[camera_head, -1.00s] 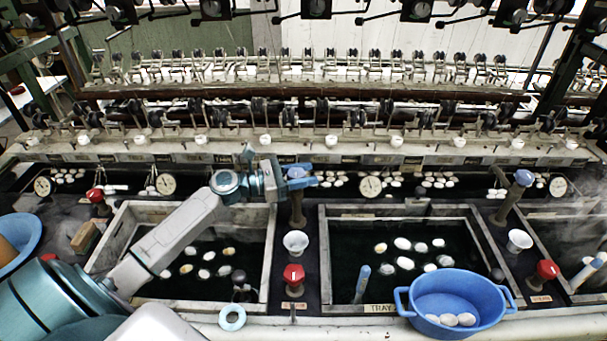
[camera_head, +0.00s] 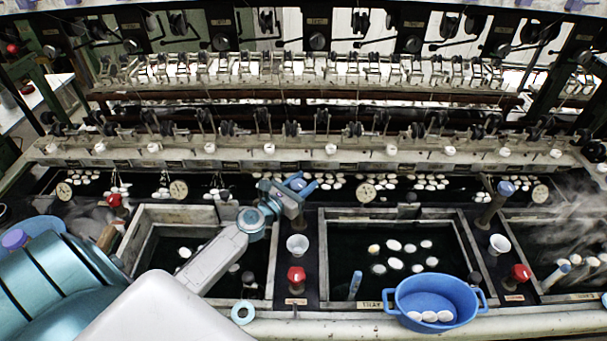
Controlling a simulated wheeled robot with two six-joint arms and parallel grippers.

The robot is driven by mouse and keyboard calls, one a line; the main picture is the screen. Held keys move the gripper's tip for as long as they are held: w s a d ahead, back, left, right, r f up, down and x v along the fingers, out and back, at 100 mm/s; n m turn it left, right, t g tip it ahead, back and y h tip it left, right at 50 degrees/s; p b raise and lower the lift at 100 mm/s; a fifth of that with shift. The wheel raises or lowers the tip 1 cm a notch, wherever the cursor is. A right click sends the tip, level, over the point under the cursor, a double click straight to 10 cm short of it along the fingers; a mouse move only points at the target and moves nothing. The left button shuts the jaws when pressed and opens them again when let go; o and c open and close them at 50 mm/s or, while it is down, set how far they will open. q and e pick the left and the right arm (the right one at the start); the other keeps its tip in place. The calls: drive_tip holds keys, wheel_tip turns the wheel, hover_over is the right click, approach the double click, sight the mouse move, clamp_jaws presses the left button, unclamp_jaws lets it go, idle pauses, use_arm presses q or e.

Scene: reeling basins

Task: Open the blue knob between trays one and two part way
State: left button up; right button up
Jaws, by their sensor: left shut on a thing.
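The blue knob (camera_head: 295,182) tops a post between the left tray (camera_head: 142,240) and the middle tray (camera_head: 323,262). My left gripper (camera_head: 300,189) reaches in from the left and is shut on this knob. How far the knob is open cannot be told. My right gripper is out of view.
A white cup (camera_head: 297,245) and a red knob (camera_head: 296,275) stand in front of the post. A blue basin (camera_head: 436,298) with white cocoons sits at the middle tray's front edge. Another blue knob (camera_head: 506,188) stands farther right. A pale ring (camera_head: 242,313) lies on the front ledge.

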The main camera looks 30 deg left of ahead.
use_arm(q)
drive_tip(key=shift+n+y+p, duration=0.5)
drive_tip(key=shift+y+p, duration=0.05)
drive_tip(key=shift+y, duration=0.25)
drive_tip(key=shift+a, duration=0.1)
drive_tip(key=o, duration=1)
drive_tip(key=shift+c, duration=0.2)
drive_tip(key=s+b, duration=0.3)
drive_tip(key=s, duration=0.7)
drive_tip(key=shift+s+a, duration=0.3)
drive_tip(key=shift+s, duration=0.1)
